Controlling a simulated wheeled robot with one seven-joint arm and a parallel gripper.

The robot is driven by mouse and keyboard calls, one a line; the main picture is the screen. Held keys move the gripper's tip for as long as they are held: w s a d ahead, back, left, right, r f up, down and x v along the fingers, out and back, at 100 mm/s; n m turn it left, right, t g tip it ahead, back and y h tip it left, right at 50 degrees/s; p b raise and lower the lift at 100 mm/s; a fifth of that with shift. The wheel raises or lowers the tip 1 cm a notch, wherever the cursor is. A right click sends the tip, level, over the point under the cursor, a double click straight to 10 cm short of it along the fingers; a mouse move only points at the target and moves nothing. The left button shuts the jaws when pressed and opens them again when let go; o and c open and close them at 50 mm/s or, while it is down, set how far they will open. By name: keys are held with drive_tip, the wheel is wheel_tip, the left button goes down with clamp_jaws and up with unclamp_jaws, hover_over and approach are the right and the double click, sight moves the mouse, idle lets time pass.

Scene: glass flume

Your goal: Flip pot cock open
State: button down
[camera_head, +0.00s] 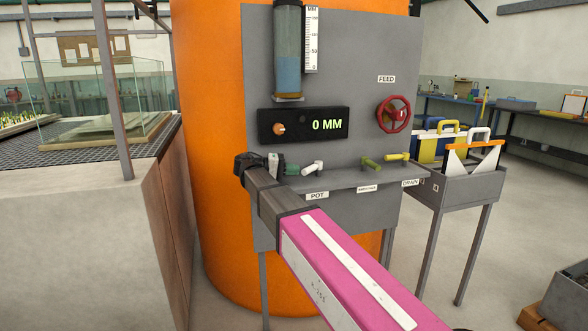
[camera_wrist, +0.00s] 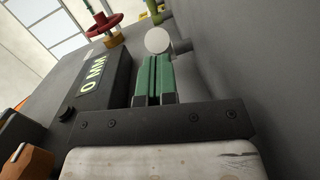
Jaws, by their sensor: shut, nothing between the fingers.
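The pot cock (camera_head: 312,168) is a small white-handled lever on the grey panel, above the POT label (camera_head: 317,196). Its handle lies roughly sideways, tilted a little, in the head view. My gripper (camera_head: 294,169) has green fingertips and is just left of the handle, with nothing held. In the wrist view the shut green fingers (camera_wrist: 154,60) point at a round white end (camera_wrist: 158,40), seemingly the cock's handle, just past the tips. I cannot tell whether they touch. The cock's body is mostly hidden there.
Olive (camera_head: 370,162) and yellow (camera_head: 397,156) cock levers sit to the right on the same ledge. A red FEED handwheel (camera_head: 393,114) and a display box reading 0 MM (camera_head: 304,125) are above. A blue-filled gauge tube (camera_head: 288,60) stands higher. A glass tank (camera_head: 100,105) is at left.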

drive_tip(key=shift+s, duration=0.1)
idle(0.3)
drive_tip(key=shift+s+d+n+t, duration=0.25)
drive_tip(key=shift+n+t, duration=0.35)
drive_tip(key=shift+t, duration=0.2)
